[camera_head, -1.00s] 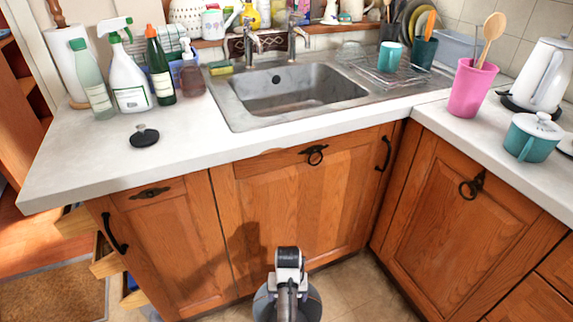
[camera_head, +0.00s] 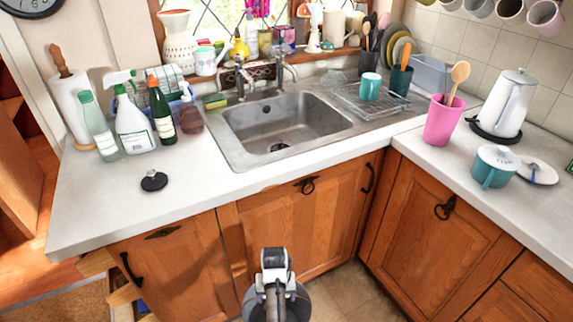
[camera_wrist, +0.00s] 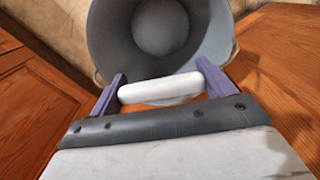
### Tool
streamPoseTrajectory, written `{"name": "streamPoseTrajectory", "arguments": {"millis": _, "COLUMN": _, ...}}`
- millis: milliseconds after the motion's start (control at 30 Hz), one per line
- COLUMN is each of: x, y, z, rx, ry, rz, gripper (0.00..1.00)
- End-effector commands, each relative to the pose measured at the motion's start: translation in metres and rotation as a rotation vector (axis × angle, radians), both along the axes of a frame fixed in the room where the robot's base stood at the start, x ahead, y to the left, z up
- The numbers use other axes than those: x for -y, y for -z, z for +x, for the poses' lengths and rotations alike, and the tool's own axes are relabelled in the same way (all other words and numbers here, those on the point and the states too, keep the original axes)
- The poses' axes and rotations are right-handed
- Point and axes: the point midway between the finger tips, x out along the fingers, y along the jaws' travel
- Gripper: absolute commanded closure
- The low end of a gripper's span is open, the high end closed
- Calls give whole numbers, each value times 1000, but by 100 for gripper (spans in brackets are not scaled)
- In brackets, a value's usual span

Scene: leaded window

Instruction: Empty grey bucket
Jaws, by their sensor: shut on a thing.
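The grey bucket (camera_wrist: 112,42) fills the upper middle of the wrist view, with its open mouth facing the camera. A rounded paler area shows at its bottom; I cannot tell if that is the base or contents. My gripper (camera_wrist: 160,86) has its purple fingers shut on the white grip of the bucket's handle (camera_wrist: 160,90). In the head view, part of the bucket (camera_head: 303,302) shows low in front of the cabinets, partly hidden under my arm. The steel sink (camera_head: 290,122) is set in the counter above and beyond it, and its basin looks empty.
The white counter (camera_head: 205,185) has free room left of the sink, around a black stopper (camera_head: 153,181). Bottles (camera_head: 132,125) stand behind it. A faucet (camera_head: 240,75) rises behind the basin. A pink cup (camera_head: 440,120) and teal pot (camera_head: 494,166) stand right.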

Motion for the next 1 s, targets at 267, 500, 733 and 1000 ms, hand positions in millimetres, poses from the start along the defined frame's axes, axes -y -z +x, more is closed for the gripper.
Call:
{"name": "streamPoseTrajectory", "arguments": {"millis": 267, "x": 0, "y": -59, "z": 1, "rx": 2, "ry": 0, "rz": 0, "gripper": 68}}
{"name": "streamPoseTrajectory", "arguments": {"millis": 500, "x": -6, "y": -65, "z": 14, "rx": 4, "ry": 3, "rz": 0, "gripper": 68}}
{"name": "streamPoseTrajectory", "arguments": {"millis": 733, "x": -11, "y": -73, "z": 24, "rx": 3, "ry": 1, "rz": -2, "gripper": 68}}
{"name": "streamPoseTrajectory", "arguments": {"millis": 1000, "x": -11, "y": -78, "z": 30, "rx": 2, "ry": 0, "rz": -3, "gripper": 68}}
